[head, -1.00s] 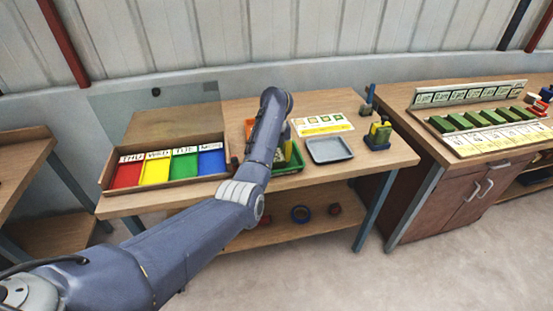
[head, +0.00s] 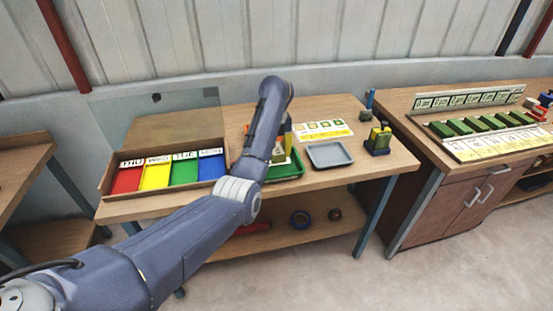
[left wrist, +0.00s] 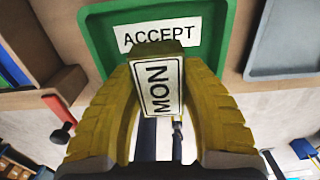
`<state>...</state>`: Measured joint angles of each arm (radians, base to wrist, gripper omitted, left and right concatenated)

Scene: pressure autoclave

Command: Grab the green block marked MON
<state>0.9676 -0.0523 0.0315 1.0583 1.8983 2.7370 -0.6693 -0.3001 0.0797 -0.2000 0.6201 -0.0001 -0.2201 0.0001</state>
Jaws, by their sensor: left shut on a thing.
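The block marked MON (left wrist: 157,88) sits between the yellow fingers of my left gripper (left wrist: 158,95) in the left wrist view. Its white label faces the camera and its top edge looks olive. The gripper is shut on it. Behind the block is the green tray (left wrist: 98,40) with a white ACCEPT label; I cannot tell whether the block touches it. In the head view my left gripper (head: 284,148) is partly hidden by my forearm, over the green tray (head: 290,176). My right gripper is not in view.
A box with red, yellow, green and blue slots (head: 170,172) stands to the left. More green blocks (head: 480,122) line a rack on the right cabinet.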

